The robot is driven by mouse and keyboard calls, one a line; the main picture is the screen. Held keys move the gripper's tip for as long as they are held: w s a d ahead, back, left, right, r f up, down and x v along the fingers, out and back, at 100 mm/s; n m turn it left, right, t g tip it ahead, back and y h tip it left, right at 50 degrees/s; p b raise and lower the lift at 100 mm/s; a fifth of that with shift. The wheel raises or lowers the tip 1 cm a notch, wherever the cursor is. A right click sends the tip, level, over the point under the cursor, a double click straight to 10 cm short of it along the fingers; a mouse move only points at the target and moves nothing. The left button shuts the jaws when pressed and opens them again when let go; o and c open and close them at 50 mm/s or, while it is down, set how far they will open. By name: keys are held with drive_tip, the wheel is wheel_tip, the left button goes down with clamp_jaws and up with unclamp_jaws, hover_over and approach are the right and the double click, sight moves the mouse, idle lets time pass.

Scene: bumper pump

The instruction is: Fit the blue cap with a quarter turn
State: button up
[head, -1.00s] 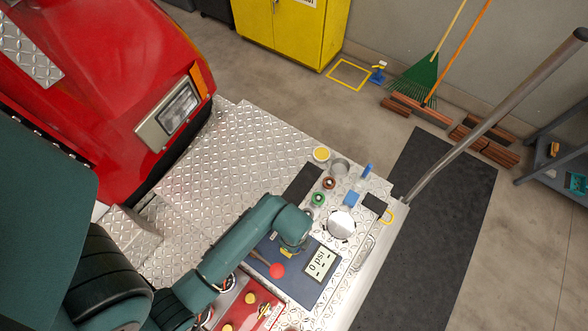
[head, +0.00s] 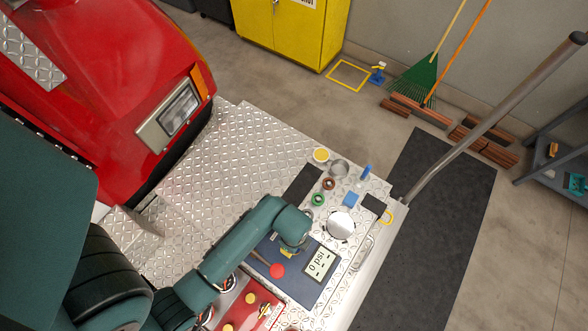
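A blue blocky piece (head: 350,199) lies on the diamond-plate deck right of the green-ringed fitting; it may be the blue cap, but it is too small to be sure. A thin blue upright piece (head: 366,171) stands farther back near the deck's right edge. My arm reaches over the dark blue gauge panel, its wrist bent down above the panel's upper part. My gripper is mostly hidden under the wrist, so I cannot see its fingers or whether it holds anything.
Yellow (head: 321,155), grey (head: 339,168), red (head: 329,184) and green (head: 318,199) round fittings stand close together. A silver disc (head: 340,226) sits nearer. A red-knobbed lever (head: 277,270) and gauge display (head: 319,263) are beside my wrist. A long handrail (head: 490,118) rises at right.

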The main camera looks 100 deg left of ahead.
drive_tip(key=shift+f, duration=1.6)
idle(1.5)
drive_tip(key=shift+r+m+p, duration=0.3)
drive_tip(key=shift+m+p, duration=1.1)
drive_tip(key=shift+m, duration=0.4)
drive_tip(key=shift+f+m, duration=0.25)
drive_tip(key=shift+m, duration=0.55)
